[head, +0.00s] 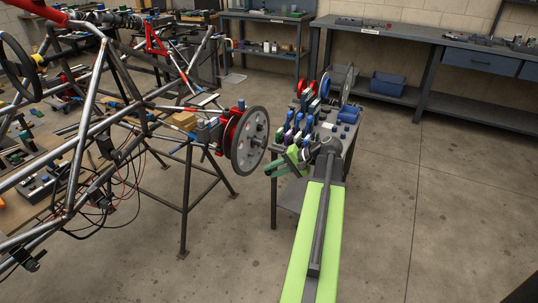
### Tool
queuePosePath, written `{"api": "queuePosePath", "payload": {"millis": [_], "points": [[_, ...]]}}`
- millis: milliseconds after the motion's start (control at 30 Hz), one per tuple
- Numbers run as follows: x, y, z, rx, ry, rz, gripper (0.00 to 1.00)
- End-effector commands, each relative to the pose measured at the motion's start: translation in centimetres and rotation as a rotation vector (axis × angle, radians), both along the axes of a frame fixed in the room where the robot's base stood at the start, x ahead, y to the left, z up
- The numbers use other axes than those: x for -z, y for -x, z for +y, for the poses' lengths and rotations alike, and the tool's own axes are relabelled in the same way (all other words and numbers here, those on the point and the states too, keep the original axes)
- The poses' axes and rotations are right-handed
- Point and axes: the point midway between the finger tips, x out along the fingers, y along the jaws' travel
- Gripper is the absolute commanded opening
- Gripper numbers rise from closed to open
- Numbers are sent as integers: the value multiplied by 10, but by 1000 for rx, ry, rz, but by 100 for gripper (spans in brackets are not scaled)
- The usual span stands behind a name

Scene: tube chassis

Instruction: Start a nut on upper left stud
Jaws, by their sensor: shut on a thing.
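The grey brake disc with its hub (250,143) stands upright on the end of the tube chassis (80,130), left of my arm. Its face is turned to the right. The studs around the hub centre are too small to tell apart, and I see no nut on them. My gripper (273,170), with green fingers, is just right of the disc's lower right edge and looks close to it. Whether it touches the disc I cannot tell. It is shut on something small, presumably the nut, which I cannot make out.
A small cart (345,135) with blue, red and grey parts stands behind my gripper. A red brake caliper (230,130) sits behind the disc. Workbenches (400,32) line the back wall, with a blue bin (388,84) below. The floor (450,220) on the right is clear.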

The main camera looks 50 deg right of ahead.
Motion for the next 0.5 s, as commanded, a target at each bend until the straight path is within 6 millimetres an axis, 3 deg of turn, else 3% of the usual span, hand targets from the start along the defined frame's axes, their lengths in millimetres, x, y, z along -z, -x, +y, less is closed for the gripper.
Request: {"api": "queuePosePath", "payload": {"millis": [100, 233, 333, 500], "points": [[-35, -18, 0, 100, -112, -276, 0], [-73, -25, -11, 164, -176, -489, 0], [-90, -24, -17, 186, -200, -570, 0], [-98, -23, -19, 190, -206, -598, 0]]}}
